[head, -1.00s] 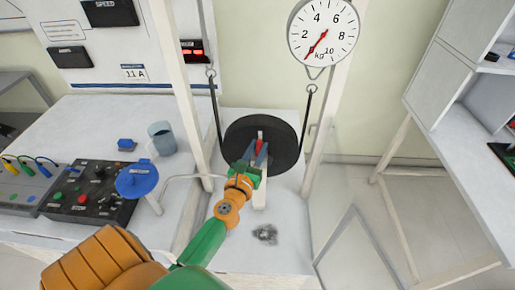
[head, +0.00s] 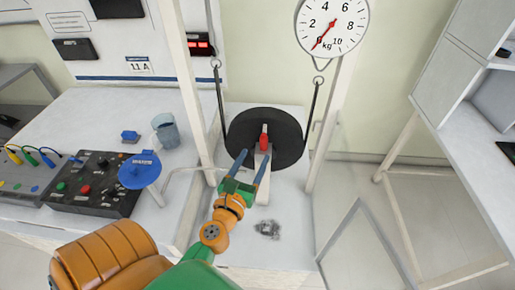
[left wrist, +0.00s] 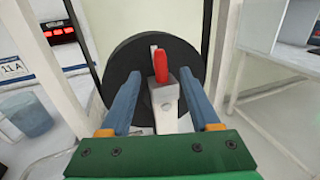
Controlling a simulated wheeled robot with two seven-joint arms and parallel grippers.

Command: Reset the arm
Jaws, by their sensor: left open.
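My left gripper (head: 252,160) is open, its two blue fingers spread apart on either side of a red handle (head: 264,139). The handle stands on a pale post (head: 267,190) in front of a black disc (head: 235,130). In the left wrist view the red handle (left wrist: 161,67) lies between and beyond the fingertips (left wrist: 158,85), with a gap on both sides. The black disc (left wrist: 125,65) fills the space behind it. My right gripper is not in view.
A dial scale (head: 332,27) hangs above, with dark straps (head: 314,108) down beside the disc. A grey crumpled bit (head: 268,229) lies near the post.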

